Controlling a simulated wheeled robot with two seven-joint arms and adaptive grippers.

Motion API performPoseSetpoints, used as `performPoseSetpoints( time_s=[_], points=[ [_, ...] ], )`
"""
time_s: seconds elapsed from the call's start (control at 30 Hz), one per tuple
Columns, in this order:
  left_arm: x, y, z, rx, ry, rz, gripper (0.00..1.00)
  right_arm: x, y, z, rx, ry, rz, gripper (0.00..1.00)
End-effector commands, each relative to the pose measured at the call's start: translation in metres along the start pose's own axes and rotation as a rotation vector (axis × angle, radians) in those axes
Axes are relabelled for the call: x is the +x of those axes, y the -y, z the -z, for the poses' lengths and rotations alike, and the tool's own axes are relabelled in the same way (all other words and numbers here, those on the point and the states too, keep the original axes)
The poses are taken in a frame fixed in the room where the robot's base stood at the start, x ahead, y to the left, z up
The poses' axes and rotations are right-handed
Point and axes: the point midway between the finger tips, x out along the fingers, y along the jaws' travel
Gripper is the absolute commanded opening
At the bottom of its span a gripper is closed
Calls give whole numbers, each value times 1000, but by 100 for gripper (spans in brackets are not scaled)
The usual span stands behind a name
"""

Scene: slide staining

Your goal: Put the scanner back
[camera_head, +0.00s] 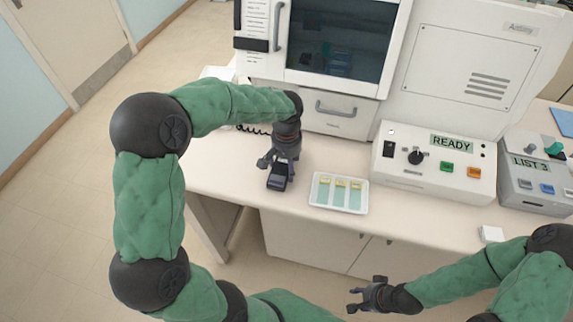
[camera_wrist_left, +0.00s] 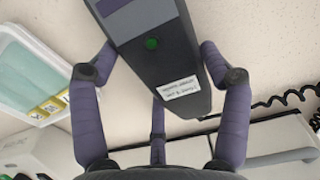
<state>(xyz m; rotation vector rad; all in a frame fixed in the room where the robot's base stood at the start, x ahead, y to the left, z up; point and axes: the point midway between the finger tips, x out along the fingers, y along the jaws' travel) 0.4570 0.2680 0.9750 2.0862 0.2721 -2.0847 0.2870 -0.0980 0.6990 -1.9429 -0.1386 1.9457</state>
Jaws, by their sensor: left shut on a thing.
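The scanner (camera_head: 277,182) is a dark grey handheld block. In the left wrist view the scanner (camera_wrist_left: 155,50) shows a green button and a white label. My left gripper (camera_head: 281,165) is shut on it, with purple fingers (camera_wrist_left: 152,75) on both sides. It is over the counter, left of the slide tray; whether it touches the counter I cannot tell. A black coiled cord (camera_wrist_left: 285,97) runs beside it, partly hidden by my arm in the head view. No holder for the scanner is clearly visible. My right gripper (camera_head: 354,299) is open and empty in front of the counter.
A white tray (camera_head: 338,211) with three yellow-labelled slides lies right of the scanner. Behind stands a white cabinet machine (camera_head: 338,122) with a dark window. To the right are a READY control box (camera_head: 400,175) and a LIST 3 box (camera_head: 525,182). A small white block (camera_head: 491,234) lies near the front edge.

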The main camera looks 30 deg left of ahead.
Motion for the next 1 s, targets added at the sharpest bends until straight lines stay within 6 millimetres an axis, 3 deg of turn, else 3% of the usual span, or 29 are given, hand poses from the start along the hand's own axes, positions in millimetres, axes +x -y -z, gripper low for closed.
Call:
performPoseSetpoints(
  time_s=[0.27,0.3,0.37,0.4,0.77,1.0],
  points=[
    [2,0,0,-1,-1,0,37,2,0,0,0,0,0,40],
    [3,0,0,-1,0,0,80,2,-1,0,0,0,0,40],
    [2,0,0,-1,0,0,97,1,0,0,0,0,0,40],
    [2,0,0,-1,0,0,100,1,0,0,0,0,0,40],
    [1,0,0,-1,0,0,100,0,0,0,0,0,0,40],
    [-25,0,1,-1,-3,-1,100,-7,3,0,0,0,0,40]
  ],
)
